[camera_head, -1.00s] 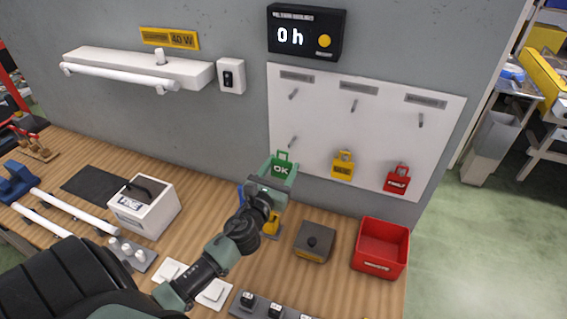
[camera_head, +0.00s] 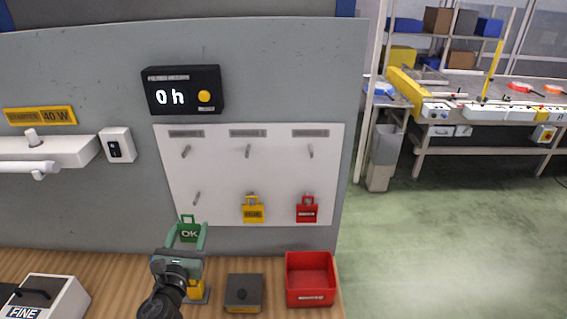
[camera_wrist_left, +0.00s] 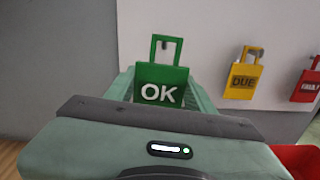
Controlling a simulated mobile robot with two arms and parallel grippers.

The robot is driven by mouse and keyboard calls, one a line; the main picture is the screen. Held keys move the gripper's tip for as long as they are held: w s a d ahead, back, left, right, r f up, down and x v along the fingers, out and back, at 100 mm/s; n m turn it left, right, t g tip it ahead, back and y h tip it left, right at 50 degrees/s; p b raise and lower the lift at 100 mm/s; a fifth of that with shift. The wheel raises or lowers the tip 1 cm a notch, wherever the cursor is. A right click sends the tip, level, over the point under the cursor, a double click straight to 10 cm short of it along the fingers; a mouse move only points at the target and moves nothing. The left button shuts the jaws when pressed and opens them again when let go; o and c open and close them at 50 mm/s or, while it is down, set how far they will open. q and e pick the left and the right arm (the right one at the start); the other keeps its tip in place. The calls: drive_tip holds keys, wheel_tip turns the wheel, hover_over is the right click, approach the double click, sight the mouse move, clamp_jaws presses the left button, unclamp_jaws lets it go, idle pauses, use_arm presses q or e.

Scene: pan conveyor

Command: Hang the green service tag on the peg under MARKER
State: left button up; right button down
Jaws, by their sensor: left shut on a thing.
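The green tag (camera_head: 190,232), lettered OK with an open square loop on top, is upright in my left gripper (camera_head: 187,243). The gripper is shut on its body, in front of the white board (camera_head: 220,180) at its lower left. In the left wrist view the green tag (camera_wrist_left: 160,88) stands between the fingers, and a peg (camera_wrist_left: 168,45) shows within its loop. I cannot tell whether the loop is around the peg. In the head view the bare lower-left peg (camera_head: 196,198) is just above the tag. Three upper pegs are bare under grey labels (camera_head: 248,133), too small to read. My right gripper is out of view.
A yellow tag (camera_head: 253,212) and a red tag (camera_head: 307,212) hang on the lower pegs to the right. Below stand a red bin (camera_head: 311,282) and a dark grey box (camera_head: 243,291) on the wooden bench.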

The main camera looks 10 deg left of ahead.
use_arm(q)
drive_tip(key=shift+d, duration=0.1)
idle(0.5)
drive_tip(key=w+d+r+n+y, duration=0.1)
drive_tip(key=w+d+r, duration=0.25)
drive_tip(key=d, duration=0.55)
drive_tip(key=h+b, duration=0.1)
drive_tip(key=b, duration=0.1)
approach(309, 159)
drive_tip(key=b+x, duration=0.4)
drive_tip(key=x, duration=0.3)
drive_tip(key=shift+b, duration=0.4)
drive_tip(key=shift+f, duration=0.1)
